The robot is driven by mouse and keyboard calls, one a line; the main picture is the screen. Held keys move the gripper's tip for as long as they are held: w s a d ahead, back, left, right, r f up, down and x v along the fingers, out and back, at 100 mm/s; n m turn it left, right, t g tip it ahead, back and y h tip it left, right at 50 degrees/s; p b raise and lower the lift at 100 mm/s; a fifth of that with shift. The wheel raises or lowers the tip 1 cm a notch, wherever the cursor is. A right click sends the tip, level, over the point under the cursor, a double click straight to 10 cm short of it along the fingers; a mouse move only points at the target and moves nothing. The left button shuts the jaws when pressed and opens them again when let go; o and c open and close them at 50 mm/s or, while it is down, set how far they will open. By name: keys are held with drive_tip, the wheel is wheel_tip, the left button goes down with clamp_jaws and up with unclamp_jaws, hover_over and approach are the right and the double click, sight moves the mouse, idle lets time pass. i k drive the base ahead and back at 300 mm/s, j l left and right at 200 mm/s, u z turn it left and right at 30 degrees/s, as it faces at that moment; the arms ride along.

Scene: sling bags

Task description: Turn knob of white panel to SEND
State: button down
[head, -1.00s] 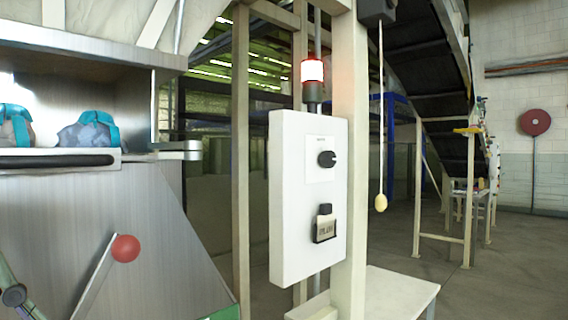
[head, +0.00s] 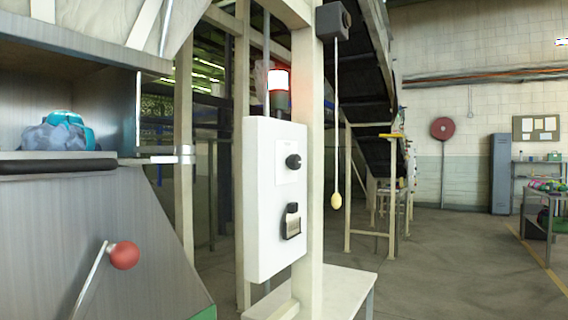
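The white panel (head: 262,222) is mounted on a cream post in the middle of the head view. Its black round knob (head: 293,161) is on the upper part of the front face, on a pale label too small to read. Below it is a black-and-grey fitting (head: 291,221). I cannot tell which position the knob points to. A lit red-and-white beacon (head: 278,82) stands above the panel. My gripper is not in view.
A metal machine with a red-ball lever (head: 124,255) stands at the left, a blue bag (head: 57,132) inside its opening. A cord with a yellow pull (head: 336,200) hangs right of the post. A low white table (head: 335,292) stands below the panel. Floor at the right is open.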

sight(293, 162)
drive_tip(key=i+l+z, duration=0.2)
drive_tip(key=i+z, duration=0.65)
drive_tip(key=i+l, duration=0.05)
